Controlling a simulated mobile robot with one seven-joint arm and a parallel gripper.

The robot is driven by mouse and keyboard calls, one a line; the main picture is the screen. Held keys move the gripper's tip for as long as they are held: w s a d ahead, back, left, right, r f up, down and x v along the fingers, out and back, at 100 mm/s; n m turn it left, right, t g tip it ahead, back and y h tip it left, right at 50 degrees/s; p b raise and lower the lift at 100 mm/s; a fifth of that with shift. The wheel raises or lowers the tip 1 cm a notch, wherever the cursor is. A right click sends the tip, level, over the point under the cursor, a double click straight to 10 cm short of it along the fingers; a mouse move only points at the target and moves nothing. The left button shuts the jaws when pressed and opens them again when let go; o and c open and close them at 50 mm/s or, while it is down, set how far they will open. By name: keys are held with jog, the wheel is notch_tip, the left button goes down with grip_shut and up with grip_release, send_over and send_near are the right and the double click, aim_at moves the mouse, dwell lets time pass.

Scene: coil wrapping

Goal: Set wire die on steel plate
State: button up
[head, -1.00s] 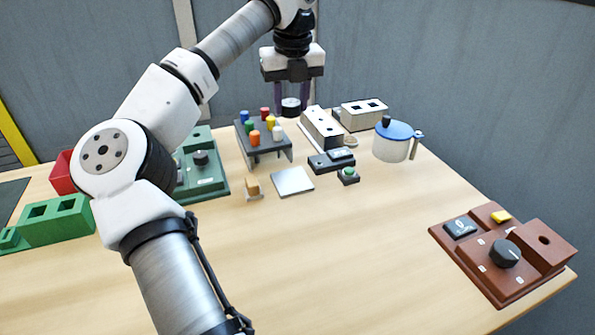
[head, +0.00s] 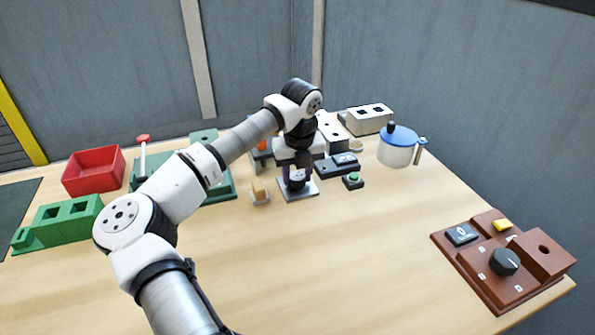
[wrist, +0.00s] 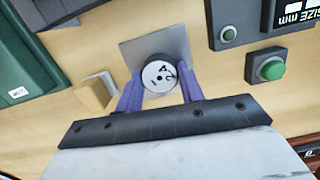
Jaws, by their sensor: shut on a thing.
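The wire die (wrist: 159,75) is a small round piece with a white marked face and a dark rim. My gripper (wrist: 160,90) is shut on it, with a purple finger on each side. The steel plate (wrist: 178,37) is a flat grey square directly under the die in the wrist view. In the head view the die (head: 297,182) is low over the plate (head: 300,193), between my fingers (head: 297,178). I cannot tell whether the die touches the plate.
A small orange-tan block (head: 260,190) stands just left of the plate. A dark box with a green button (head: 353,180) is to the right. A blue-lidded pot (head: 397,148) stands farther right. The table's front middle is clear.

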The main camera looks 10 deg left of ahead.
aim_at(299, 180)
jog(key=shift+f, duration=0.2)
jog(key=o, duration=1.3)
jog(key=shift+c, duration=0.2)
jog(key=shift+r, duration=0.1)
jog(key=shift+r, duration=0.3)
notch_tip(299, 180, up, 12)
jog(key=s+b, duration=0.1)
jog(key=b, duration=0.1)
jog(key=shift+s+d+f, duration=0.15)
jog(key=shift+d+f, duration=0.05)
jog(key=shift+d, duration=0.2)
jog(key=shift+r, duration=0.1)
